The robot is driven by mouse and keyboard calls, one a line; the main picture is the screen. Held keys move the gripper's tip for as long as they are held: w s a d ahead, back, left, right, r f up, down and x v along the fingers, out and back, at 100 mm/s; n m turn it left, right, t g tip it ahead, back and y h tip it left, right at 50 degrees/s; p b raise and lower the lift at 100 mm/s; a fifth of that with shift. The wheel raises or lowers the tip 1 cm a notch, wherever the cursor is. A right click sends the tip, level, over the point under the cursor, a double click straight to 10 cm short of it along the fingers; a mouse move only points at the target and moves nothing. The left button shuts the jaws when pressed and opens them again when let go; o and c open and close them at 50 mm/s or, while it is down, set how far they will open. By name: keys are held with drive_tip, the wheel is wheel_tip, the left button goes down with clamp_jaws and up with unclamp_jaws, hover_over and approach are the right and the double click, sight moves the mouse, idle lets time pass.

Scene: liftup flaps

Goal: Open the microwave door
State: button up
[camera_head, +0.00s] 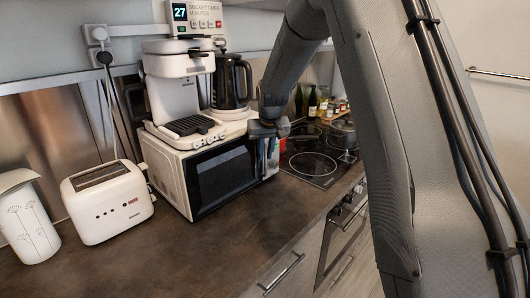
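The white microwave (170,178) stands on the counter with its dark-windowed door (222,176) facing front right. The door looks closed against the body. My gripper (269,148) is at the right end of the microwave front, by the edge of the door and the control side. My wrist covers part of that corner, so the handle cannot be made out. The fingers are small and partly hidden, so I cannot tell whether they are open or touching the microwave.
A cream toaster (107,204) and a white patterned container (28,222) stand left. A hob (314,163) with pots is right. The counter (215,252) in front is clear.

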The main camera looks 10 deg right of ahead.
drive_tip(key=shift+f, duration=0.1)
clamp_jaws()
